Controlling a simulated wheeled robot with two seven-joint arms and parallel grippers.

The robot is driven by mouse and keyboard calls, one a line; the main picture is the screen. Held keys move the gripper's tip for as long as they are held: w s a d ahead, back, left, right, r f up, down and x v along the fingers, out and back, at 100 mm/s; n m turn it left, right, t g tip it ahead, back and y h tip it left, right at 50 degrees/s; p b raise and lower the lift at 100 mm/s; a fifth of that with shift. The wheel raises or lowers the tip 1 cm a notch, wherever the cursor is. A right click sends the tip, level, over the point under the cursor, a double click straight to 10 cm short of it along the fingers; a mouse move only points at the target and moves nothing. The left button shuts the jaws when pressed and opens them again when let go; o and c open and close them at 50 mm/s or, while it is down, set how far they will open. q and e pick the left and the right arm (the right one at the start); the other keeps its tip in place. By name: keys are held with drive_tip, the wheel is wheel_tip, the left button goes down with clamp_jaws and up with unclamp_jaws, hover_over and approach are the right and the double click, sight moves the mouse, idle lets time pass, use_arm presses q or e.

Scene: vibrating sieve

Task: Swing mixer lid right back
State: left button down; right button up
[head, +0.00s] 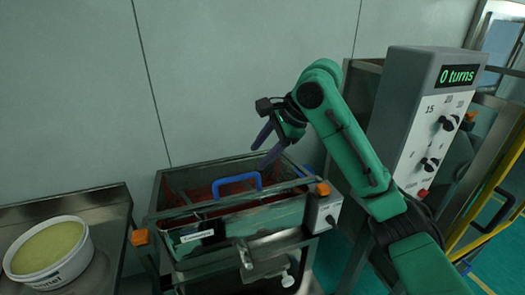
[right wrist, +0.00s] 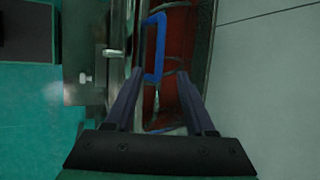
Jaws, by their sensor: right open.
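The mixer is a metal trough (head: 285,218) with a reddish inside, standing in the lower middle of the head view. A blue U-shaped handle (head: 237,178) stands up at its top, apparently on the lid; the lid's own outline is hard to make out. My right gripper (head: 263,148) is open and empty, above the back right part of the mixer. The handle also shows in the right wrist view (right wrist: 150,50), ahead of the open fingers (right wrist: 160,76) and nearer the left one. I see no contact with it. My left gripper is not in view.
A white tub (head: 88,262) of yellowish material stands on a metal table at left. A grey control box (head: 408,125) reading "0 turns" stands at right, close to my right arm. A plain wall (head: 230,70) lies behind.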

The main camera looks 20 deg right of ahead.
sight(242, 176)
drive_tip(key=x, duration=1.2)
drive_tip(key=shift+d, duration=0.1)
clamp_jaws()
idle(0.9)
